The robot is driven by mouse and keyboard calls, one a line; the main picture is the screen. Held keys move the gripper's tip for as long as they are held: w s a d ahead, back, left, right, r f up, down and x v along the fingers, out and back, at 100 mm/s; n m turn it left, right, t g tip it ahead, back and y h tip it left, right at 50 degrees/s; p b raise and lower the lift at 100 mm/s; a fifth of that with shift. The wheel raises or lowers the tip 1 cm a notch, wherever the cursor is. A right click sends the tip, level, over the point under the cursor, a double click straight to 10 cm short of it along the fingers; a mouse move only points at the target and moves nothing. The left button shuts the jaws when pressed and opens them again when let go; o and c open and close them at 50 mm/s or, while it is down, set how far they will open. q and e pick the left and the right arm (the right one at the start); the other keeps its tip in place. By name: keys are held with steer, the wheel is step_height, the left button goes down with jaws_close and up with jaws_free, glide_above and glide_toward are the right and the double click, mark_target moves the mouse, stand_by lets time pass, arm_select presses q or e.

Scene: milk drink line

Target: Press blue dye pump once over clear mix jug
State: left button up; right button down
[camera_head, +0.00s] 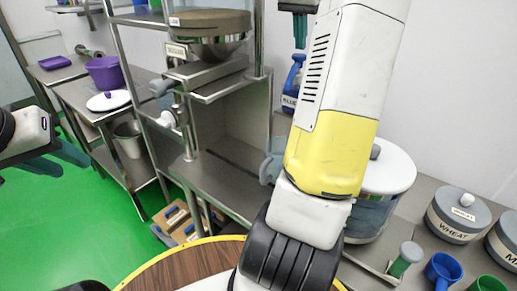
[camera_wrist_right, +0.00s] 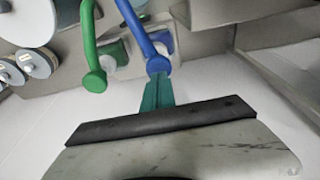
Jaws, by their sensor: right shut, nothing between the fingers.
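The blue dye pump (camera_head: 293,78) stands upright by the back wall in the head view, partly behind my right arm, with a label on its body. In the right wrist view its blue head (camera_wrist_right: 158,64) lies just beyond the teal fingers of my right gripper (camera_wrist_right: 157,90). That gripper, also in the head view (camera_head: 300,32), is shut and empty, above the pump; I cannot tell if they touch. My left gripper (camera_head: 62,157) is at the far left, away from the pump; its opening is unclear. I cannot clearly make out the clear mix jug; my right arm covers much of the counter.
A green pump (camera_wrist_right: 95,80) stands beside the blue one in the right wrist view. A large white-lidded jar (camera_head: 385,170), a wheat canister (camera_head: 458,215) and a blue cup (camera_head: 442,270) stand at right. A metal shelf with a bowl (camera_head: 212,42) is left of my right arm.

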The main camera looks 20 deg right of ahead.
mark_target(300, 55)
steer(key=shift+f, duration=0.1)
steer(key=shift+f, duration=1.4)
steer(key=shift+r, duration=1.4)
steer(key=shift+r, duration=0.1)
step_height(300, 55, up, 6)
steer(key=shift+f, duration=0.1)
stand_by(0.4)
